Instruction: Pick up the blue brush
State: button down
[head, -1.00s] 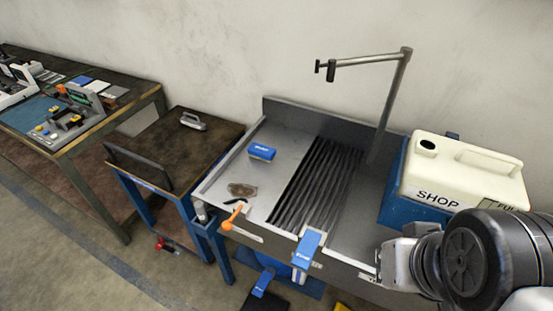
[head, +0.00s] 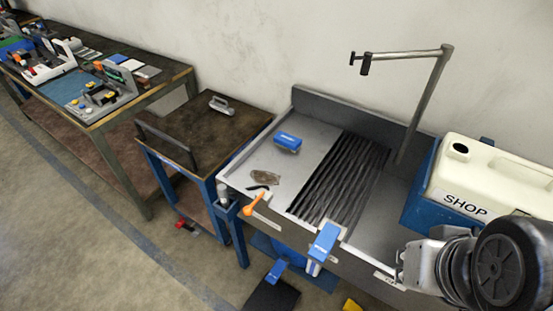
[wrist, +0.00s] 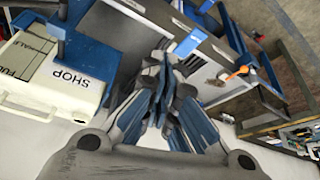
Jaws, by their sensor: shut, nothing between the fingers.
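A small blue block with a pale label (head: 288,141), which looks like the blue brush, lies on the grey metal basin top (head: 263,157), left of the dark slatted grate. Bristles cannot be made out. My gripper shows in the wrist view (wrist: 165,62), shut and empty, its blue-and-grey fingers together. In the head view my arm is at the lower right, well away from the blue block; the fingertips are not clear there. I cannot make out the block in the wrist view.
A white SHOP jug (head: 485,175) stands at the right. A metal spout (head: 420,95) rises behind the grate. A blue piece (head: 325,242) and an orange handle (head: 254,203) sit at the front edge. A dark-topped cart (head: 205,130) stands left.

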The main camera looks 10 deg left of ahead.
aim_at(286, 141)
jog(key=j+z, duration=0.15)
jog(key=j, duration=0.25)
jog(key=k+j+z, duration=0.1)
jog(key=j, duration=0.3)
jog(key=k+j+z, duration=0.15)
jog(key=j, duration=0.25)
jog(key=k+j+z, duration=0.15)
jog(key=j, duration=0.2)
jog(key=k+j+z, duration=0.1)
jog(key=j, duration=0.25)
jog(key=k+j+z, duration=0.15)
jog(key=j, duration=0.2)
jog(key=i+j+z, duration=0.15)
jog(key=j, duration=0.2)
jog(key=i+j+z, duration=0.35)
jog(key=j, duration=0.4)
jog(key=i+j+z, duration=0.15)
jog(key=j, duration=0.25)
jog(key=i+j+z, duration=0.15)
jog(key=j, duration=0.3)
jog(key=i+j+z, duration=0.2)
jog(key=j, duration=0.2)
jog(key=k, duration=0.1)
